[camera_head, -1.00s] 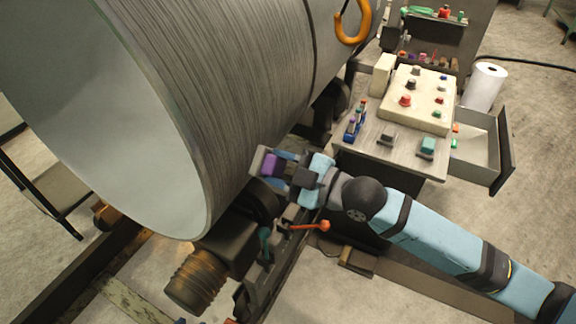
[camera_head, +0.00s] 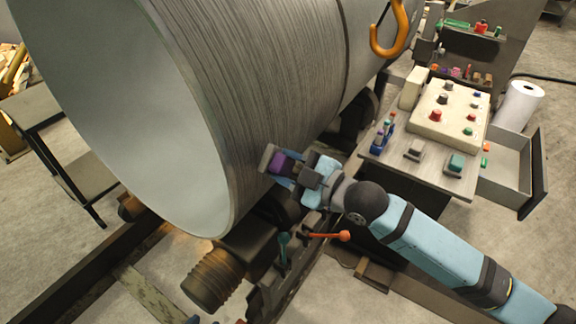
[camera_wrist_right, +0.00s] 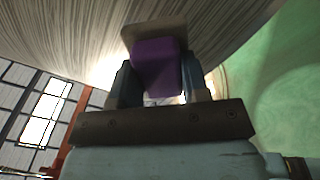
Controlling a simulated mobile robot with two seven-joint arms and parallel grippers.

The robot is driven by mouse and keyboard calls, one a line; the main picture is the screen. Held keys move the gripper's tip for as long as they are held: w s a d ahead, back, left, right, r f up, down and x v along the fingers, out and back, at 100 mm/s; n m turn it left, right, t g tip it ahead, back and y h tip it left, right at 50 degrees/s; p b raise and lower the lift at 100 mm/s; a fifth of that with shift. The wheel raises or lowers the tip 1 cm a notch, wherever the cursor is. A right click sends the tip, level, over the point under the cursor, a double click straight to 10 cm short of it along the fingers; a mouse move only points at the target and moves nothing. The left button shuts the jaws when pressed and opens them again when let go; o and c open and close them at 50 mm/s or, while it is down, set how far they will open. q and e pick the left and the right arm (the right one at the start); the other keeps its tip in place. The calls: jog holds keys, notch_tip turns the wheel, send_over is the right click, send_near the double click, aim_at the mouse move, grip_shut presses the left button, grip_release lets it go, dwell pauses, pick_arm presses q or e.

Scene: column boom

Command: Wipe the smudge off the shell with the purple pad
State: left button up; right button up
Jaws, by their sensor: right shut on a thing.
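The shell is a large grey, brushed metal cylinder (camera_head: 262,85), open at its near left end. It also fills the top of the right wrist view (camera_wrist_right: 70,40). My right gripper (camera_head: 283,165) is shut on the purple pad (camera_head: 280,162), close to the lower right side of the shell. In the right wrist view the purple pad (camera_wrist_right: 157,68) sits between the fingers, with a grey-brown plate at its far end by the shell surface. I cannot tell whether it touches. I cannot make out the smudge in either view. My left gripper is not in view.
A bench with a button panel (camera_head: 448,112) stands right of the shell, its drawer (camera_head: 510,165) open. A paper roll (camera_head: 520,105) stands behind it. An orange hook (camera_head: 390,30) hangs by the shell. A motor (camera_head: 222,275) and red-handled lever (camera_head: 330,235) lie below my right gripper.

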jog(key=shift+x, duration=1.1)
jog(key=shift+w+d+r+p, duration=0.1)
jog(key=shift+w+d+p, duration=0.4)
jog(key=shift+w, duration=0.35)
jog(key=shift+s+a, duration=0.35)
jog(key=shift+s, duration=0.25)
jog(key=shift+s+a, duration=0.2)
jog(key=shift+s+p, duration=0.1)
jog(key=shift+p, duration=0.25)
